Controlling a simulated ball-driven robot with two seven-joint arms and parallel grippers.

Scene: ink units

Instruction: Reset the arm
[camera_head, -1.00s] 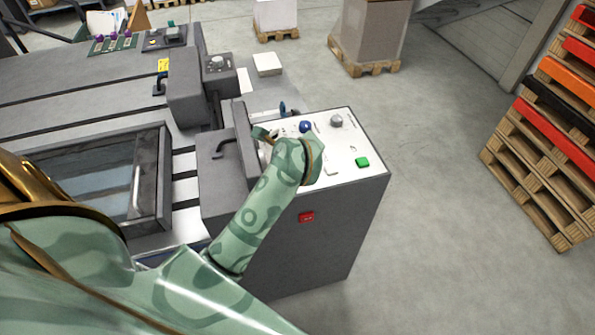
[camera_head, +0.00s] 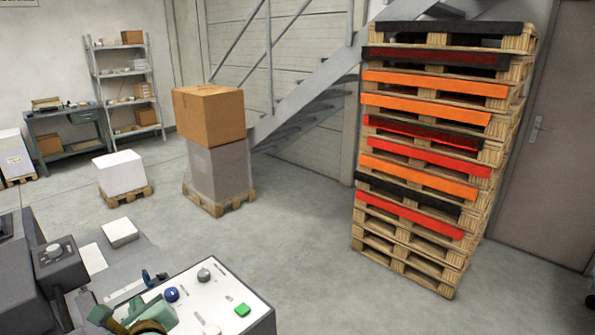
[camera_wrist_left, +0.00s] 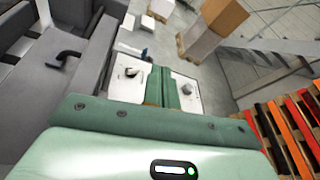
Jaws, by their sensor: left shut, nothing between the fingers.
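My left gripper (camera_head: 128,318) shows at the bottom left of the head view, cut off by the lower edge. It is over the white control panel (camera_head: 226,291) of a grey machine, close to a blue knob (camera_head: 172,294). In the left wrist view the two green fingers of my left gripper (camera_wrist_left: 161,74) are together with nothing between them, above the panel (camera_wrist_left: 122,90). I cannot tell whether they touch it. A grey knob (camera_head: 204,275) and a green button (camera_head: 242,310) are on the panel. My right gripper is not in view.
A tall pallet stack (camera_head: 430,150) with red, orange and black edges stands at the right. A cardboard box (camera_head: 209,114) on a grey load and a white block (camera_head: 120,173) stand on pallets behind. Stairs (camera_head: 320,95) rise behind. The floor (camera_head: 300,235) between is clear.

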